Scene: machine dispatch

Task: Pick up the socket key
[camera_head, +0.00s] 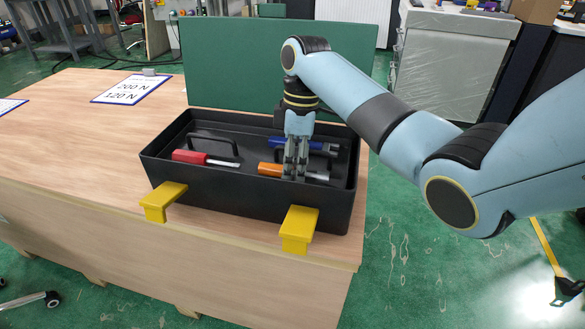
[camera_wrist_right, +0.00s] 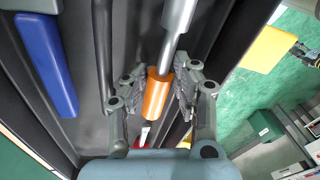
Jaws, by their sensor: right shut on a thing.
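The socket key (camera_head: 269,169) has an orange handle and a metal shaft with a thicker end. It lies in the right part of the black tray (camera_head: 245,204). My right gripper (camera_head: 294,177) reaches down into the tray from above and is shut on the socket key, hiding its middle in the head view. In the right wrist view the key's orange handle (camera_wrist_right: 156,98) sits between the two fingers, and its shaft runs up and away. My left gripper is not in view.
A red-handled screwdriver (camera_head: 190,157) lies in the tray's left part. A blue tool (camera_head: 320,147) lies behind the key. Black handles stand up inside the tray. Two yellow brackets (camera_head: 300,226) are at its front. A green panel (camera_head: 230,60) stands behind.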

